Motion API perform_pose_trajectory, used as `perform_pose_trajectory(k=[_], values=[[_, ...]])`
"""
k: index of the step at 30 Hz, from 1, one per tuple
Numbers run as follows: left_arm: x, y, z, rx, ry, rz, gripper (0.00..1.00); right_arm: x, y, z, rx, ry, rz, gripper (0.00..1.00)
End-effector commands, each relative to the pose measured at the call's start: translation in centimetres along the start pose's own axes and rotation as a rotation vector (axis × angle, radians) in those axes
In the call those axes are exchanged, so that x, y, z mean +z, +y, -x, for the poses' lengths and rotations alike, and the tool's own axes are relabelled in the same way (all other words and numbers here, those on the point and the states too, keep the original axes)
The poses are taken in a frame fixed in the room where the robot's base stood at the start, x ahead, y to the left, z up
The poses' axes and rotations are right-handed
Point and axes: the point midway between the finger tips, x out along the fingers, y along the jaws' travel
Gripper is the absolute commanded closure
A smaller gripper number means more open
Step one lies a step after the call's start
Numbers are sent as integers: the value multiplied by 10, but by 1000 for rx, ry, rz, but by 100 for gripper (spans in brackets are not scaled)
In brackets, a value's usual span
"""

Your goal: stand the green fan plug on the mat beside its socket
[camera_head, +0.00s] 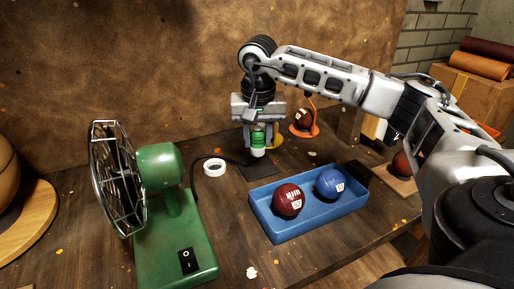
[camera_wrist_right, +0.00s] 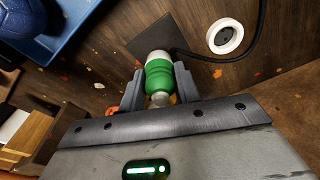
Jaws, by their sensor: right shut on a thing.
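The green plug (camera_head: 258,138) with a white end is held upright between the fingers of my right gripper (camera_head: 257,140), at the dark mat. In the right wrist view the plug (camera_wrist_right: 159,78) sits between both fingers of the gripper (camera_wrist_right: 159,88), its white end towards the mat (camera_wrist_right: 152,36). I cannot tell whether it touches the mat (camera_head: 258,172). The white ring-shaped socket (camera_head: 214,168) lies left of the mat, with a black cable; it also shows in the right wrist view (camera_wrist_right: 225,37). The green fan (camera_head: 172,235) stands at the left. My left gripper is not in view.
A blue tray (camera_head: 262,215) holds a dark red ball (camera_head: 289,200) and a blue ball (camera_head: 330,183), right of and in front of the mat. Another ball (camera_head: 303,119) sits on an orange stand behind. Table between fan and tray is mostly clear.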

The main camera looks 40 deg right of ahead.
Motion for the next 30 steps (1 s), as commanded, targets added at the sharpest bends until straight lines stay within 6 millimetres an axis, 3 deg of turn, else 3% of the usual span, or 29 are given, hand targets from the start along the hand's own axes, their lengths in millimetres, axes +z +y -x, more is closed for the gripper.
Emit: perform_pose_trajectory(k=[7, 13, 26, 27, 28, 30], values=[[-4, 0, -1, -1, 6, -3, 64, -13, 0, -20, 0, 0, -3, 88], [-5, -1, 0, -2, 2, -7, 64, -9, 0, -46, 0, -1, -1, 88], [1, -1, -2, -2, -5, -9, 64, -8, 0, -53, -2, 1, -1, 88], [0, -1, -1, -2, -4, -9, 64, -8, 0, -52, -2, 1, -1, 57], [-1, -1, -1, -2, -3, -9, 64, -8, 0, -52, -2, 1, -1, 48], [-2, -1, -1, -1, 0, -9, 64, -8, 0, -52, -2, 1, -1, 46]])
